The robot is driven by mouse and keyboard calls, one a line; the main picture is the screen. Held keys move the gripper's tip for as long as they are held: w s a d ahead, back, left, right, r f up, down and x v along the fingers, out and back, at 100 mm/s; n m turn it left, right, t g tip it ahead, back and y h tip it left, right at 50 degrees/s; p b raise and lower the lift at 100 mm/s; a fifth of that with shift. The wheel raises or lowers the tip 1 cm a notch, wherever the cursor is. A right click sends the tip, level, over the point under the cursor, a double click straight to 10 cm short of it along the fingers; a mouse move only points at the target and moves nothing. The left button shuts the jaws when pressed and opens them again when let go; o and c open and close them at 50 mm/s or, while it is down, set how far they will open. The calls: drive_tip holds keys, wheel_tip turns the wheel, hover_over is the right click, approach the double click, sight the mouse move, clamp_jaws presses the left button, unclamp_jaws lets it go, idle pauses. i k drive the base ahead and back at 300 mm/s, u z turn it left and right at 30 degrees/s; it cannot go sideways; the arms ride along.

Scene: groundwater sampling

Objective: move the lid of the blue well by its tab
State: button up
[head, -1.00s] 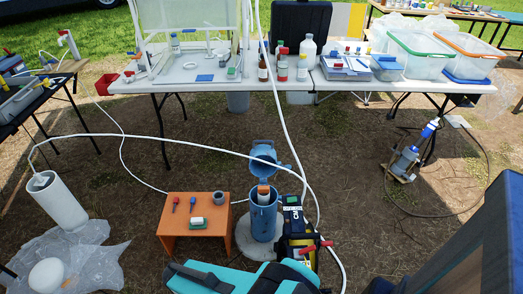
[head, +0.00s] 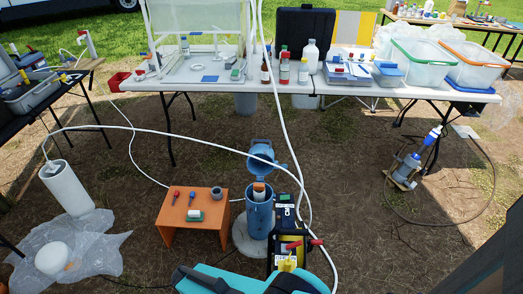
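The blue well (head: 259,219) is an upright blue cylinder standing on a round grey pad, in the lower middle of the head view. Its blue lid (head: 262,151) stands open, raised above and behind the mouth. A blue piece sticks out at the lid's right side; I cannot tell whether it is the tab. An orange and white piece (head: 258,191) shows in the well's mouth. My gripper is not clearly seen in this view.
A small orange table (head: 180,232) with small tools stands left of the well. A black and yellow unit (head: 283,240) stands close on its right, with a white hose passing near. A long white table (head: 345,88) runs behind. Open ground lies to the right.

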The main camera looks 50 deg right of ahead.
sight(257, 168)
drive_tip(key=z, duration=1.8)
drive_tip(key=k, duration=0.1)
drive_tip(key=u, duration=3.1)
drive_tip(key=i, duration=0.4)
drive_tip(key=z, duration=3.75)
drive_tip(key=i, duration=0.1)
drive_tip(key=u, duration=1.5)
